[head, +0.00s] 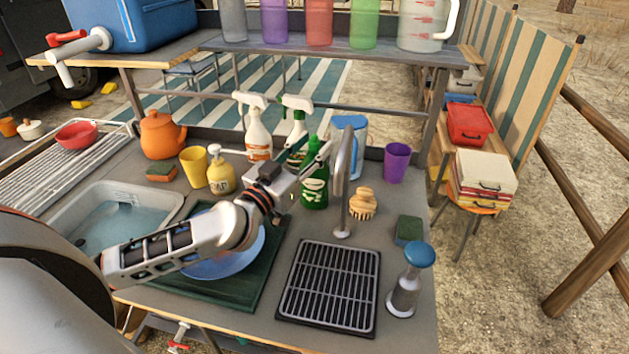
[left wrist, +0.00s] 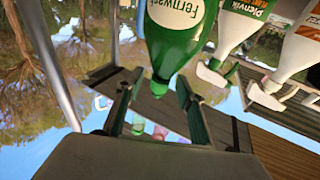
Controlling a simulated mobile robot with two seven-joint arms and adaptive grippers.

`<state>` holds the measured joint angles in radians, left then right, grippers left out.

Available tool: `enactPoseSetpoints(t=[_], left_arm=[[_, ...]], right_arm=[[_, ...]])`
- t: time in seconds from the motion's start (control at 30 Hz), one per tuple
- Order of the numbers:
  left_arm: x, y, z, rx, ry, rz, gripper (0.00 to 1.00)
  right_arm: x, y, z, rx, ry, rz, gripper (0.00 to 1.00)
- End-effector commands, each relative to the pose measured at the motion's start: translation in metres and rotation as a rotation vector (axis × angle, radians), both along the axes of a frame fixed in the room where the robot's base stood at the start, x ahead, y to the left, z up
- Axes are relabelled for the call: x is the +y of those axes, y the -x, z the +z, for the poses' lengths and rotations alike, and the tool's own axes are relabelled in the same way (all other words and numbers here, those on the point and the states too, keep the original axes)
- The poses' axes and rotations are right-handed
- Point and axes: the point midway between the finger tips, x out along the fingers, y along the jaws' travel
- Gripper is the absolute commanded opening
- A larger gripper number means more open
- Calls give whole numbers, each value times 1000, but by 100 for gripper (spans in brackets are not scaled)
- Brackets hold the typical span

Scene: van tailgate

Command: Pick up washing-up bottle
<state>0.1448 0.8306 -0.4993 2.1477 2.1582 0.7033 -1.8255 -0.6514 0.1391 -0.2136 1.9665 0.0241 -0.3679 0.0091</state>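The washing-up bottle is a green bottle (head: 315,194) with a pale label, standing upright on the grey counter, left of the tap. It also shows upside down in the left wrist view (left wrist: 176,38), with its narrow top pointing at my gripper. My left gripper (head: 318,160) is at the bottle's upper part and partly covers it. In the left wrist view its two fingers (left wrist: 156,84) are spread, with the bottle's top between or just beyond the tips. I cannot tell whether they touch it. My right gripper is not in view.
Two spray bottles (head: 258,137) stand behind, left of the green bottle. The tap (head: 343,190) rises close on its right, with a blue-and-white container (head: 358,135) behind. A yellow pump bottle (head: 220,175), a brush (head: 362,205) and a purple cup (head: 396,163) stand nearby.

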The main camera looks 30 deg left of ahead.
Motion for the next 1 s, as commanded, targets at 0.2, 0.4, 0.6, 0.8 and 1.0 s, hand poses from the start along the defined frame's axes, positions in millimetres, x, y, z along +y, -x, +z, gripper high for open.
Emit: enactPoseSetpoints(t=[0.2, 0.4, 0.6, 0.8, 1.0], left_arm=[[-2, -9, 1, 0, 0, -2, 38], [-2, -9, 1, 1, 0, -2, 22], [-2, -9, 2, -2, -1, -2, 0], [-2, -9, 3, -2, -1, -1, 0], [-2, -9, 13, -4, -2, -2, 0]], right_arm=[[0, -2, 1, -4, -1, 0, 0], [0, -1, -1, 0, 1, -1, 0], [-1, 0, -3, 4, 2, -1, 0], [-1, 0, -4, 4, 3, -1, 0], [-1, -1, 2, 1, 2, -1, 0]])
